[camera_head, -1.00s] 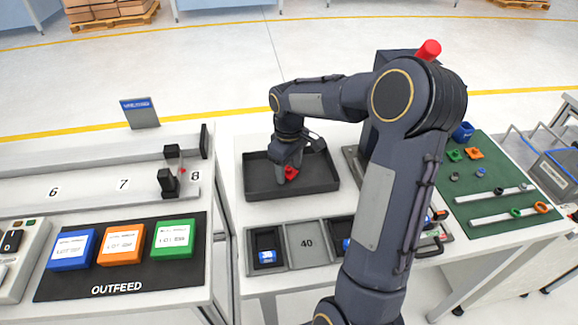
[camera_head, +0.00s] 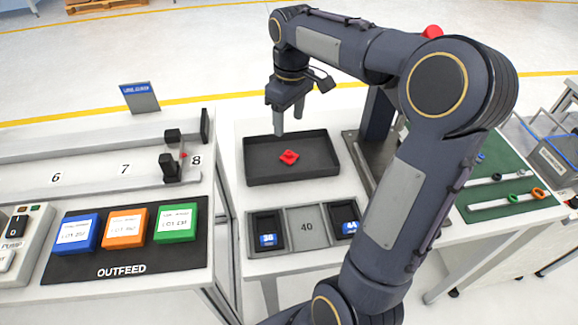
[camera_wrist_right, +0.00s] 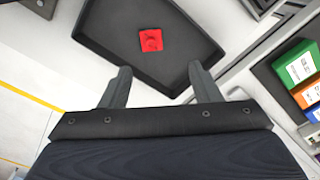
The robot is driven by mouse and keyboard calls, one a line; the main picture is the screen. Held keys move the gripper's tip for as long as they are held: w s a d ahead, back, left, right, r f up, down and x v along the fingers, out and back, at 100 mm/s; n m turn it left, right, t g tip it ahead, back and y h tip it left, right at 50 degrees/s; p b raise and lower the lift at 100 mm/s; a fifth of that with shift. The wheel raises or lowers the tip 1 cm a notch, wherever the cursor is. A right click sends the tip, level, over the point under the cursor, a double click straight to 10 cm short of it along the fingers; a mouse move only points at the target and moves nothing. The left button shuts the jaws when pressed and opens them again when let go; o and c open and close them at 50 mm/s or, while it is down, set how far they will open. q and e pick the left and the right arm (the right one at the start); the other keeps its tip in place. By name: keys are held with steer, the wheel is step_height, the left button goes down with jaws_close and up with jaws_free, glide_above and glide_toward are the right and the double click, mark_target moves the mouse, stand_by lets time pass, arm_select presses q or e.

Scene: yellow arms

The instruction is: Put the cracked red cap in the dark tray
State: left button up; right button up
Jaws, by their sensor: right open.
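The red cap (camera_head: 289,157) lies in the dark tray (camera_head: 325,172), near its middle, touching the tray floor. It also shows in the right wrist view (camera_wrist_right: 151,40), inside the dark tray (camera_wrist_right: 185,73); a dark mark on it looks like a crack. My right gripper (camera_head: 288,125) is open and empty. It hangs above the tray's back part, apart from the cap. In the right wrist view its two fingers (camera_wrist_right: 160,82) are spread wide with nothing between them. My left gripper is not in view.
Bins marked 38 (camera_head: 267,238) and 44 (camera_head: 347,226) stand in front of the tray. An outfeed mat (camera_head: 70,268) with blue, orange and green boxes lies at left. A green mat (camera_head: 490,205) with small rings is at right, partly behind my arm.

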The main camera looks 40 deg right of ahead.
steer(key=s+a+f+m+t+y, duration=0.1)
steer(key=s+a+f+m+t, duration=0.1)
steer(key=s+a, duration=0.5)
steer(key=s+a+f+m+t+y, duration=0.2)
steer(key=s+a, duration=0.6)
steer(key=s, duration=0.4)
steer(key=shift+s+a+f+m+t+y, duration=0.2)
steer(key=shift+s+f+m+t+y, duration=0.15)
steer(key=shift+t, duration=0.25)
steer(key=shift+r, duration=0.1)
steer(key=shift+r+p, duration=0.55)
